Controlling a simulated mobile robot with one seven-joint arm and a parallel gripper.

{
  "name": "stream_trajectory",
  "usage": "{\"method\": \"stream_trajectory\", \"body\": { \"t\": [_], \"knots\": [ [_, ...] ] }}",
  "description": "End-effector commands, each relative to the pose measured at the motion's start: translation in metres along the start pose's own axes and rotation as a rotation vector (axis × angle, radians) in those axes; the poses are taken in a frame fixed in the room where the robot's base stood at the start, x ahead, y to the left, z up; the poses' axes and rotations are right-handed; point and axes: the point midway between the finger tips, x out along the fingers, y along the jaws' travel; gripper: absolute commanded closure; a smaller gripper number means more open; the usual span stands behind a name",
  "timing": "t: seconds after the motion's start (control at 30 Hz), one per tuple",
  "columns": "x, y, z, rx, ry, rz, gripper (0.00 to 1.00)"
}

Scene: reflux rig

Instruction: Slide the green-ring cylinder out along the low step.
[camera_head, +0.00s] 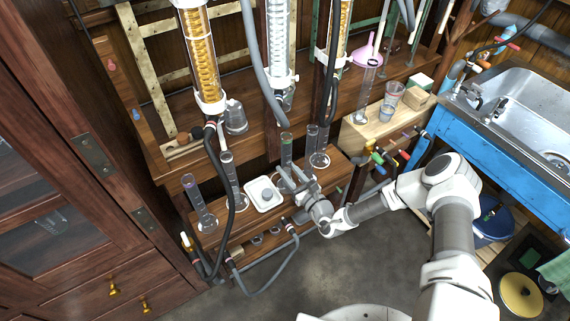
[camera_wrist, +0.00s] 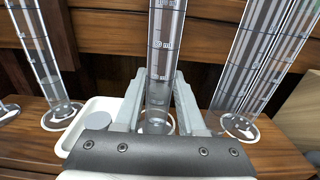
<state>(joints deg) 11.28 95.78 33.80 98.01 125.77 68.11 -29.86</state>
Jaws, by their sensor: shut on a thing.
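The green-ring cylinder (camera_head: 286,150) is a clear, upright graduated glass cylinder with a green band near its top. It stands at the low wooden step (camera_head: 213,238). My gripper (camera_head: 290,184) reaches it from the front right. In the wrist view the cylinder (camera_wrist: 160,75) stands between the two grey fingers (camera_wrist: 158,100), which are shut on it low down, just above its base. Its top and ring are outside the wrist view. In the head view the fingers partly hide its lower end.
A white square dish (camera_head: 264,194) with a grey piece stands close left. Clear cylinders (camera_head: 320,158) stand close right; a purple-ring cylinder (camera_head: 198,204) and another (camera_head: 229,178) stand left. A black hose (camera_head: 226,240) hangs in front at left. A grey hose (camera_head: 262,80) hangs above.

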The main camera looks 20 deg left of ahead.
Motion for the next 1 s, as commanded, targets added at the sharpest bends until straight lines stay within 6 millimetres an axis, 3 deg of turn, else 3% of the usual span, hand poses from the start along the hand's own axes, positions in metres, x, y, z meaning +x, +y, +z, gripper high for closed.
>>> {"method": "stream_trajectory", "body": {
  "t": [0.7,1.0],
  "knots": [
    [-0.048,-0.001,0.001,-0.001,0.000,-0.002,1.00],
    [-0.056,0.000,0.000,0.000,-0.001,0.000,1.00]
  ]
}}
